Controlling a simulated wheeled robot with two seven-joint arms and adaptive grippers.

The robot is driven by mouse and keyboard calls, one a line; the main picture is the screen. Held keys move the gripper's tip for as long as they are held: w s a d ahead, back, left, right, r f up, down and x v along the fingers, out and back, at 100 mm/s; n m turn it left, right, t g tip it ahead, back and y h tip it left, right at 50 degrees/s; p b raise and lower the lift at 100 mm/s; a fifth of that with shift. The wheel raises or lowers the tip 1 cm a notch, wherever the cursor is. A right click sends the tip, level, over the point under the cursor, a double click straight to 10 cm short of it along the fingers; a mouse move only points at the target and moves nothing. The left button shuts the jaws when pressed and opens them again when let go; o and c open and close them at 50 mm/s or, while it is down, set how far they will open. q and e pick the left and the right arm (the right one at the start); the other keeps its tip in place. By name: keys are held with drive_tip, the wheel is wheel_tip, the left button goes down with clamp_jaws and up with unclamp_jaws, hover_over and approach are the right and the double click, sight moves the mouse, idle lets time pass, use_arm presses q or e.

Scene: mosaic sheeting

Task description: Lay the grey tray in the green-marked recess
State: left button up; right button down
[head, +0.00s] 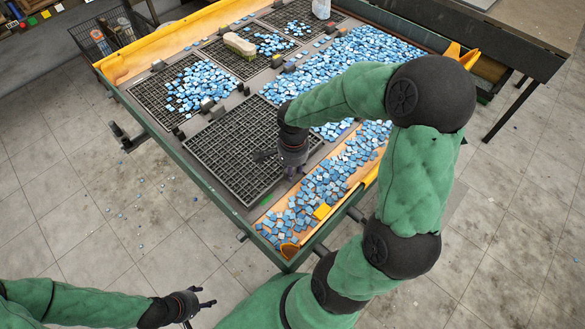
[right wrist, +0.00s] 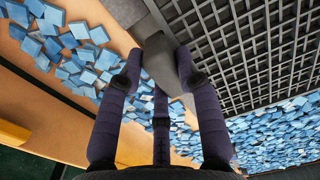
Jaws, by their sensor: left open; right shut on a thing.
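A grey gridded tray (head: 222,152) lies empty at the near left of the sheeting table. Its near corner is by a small green mark (head: 265,202). My right gripper (head: 292,174) is at its right edge. In the right wrist view, its fingers are shut on a grey block-like grip (right wrist: 158,62) beside the tray's grid (right wrist: 255,45). I cannot tell whether the grip joins the tray, or whether the tray is fully down in the recess. My left gripper (head: 203,303) is open and empty, low in front of the table over the floor.
Blue tiles fill the wooden trough (head: 265,212) along the near right edge. More tiles lie on other grids (head: 145,92) and in a large pile (head: 365,50). A sponge-like pad (head: 238,44) and several small grey blocks stand on the table.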

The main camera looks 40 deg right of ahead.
drive_tip(key=shift+f+b, duration=1)
drive_tip(key=shift+f, duration=0.05)
drive_tip(key=c, duration=0.8)
unclamp_jaws()
wheel_tip(320, 180, up, 12)
drive_tip(key=shift+s+r, duration=0.1)
idle(0.5)
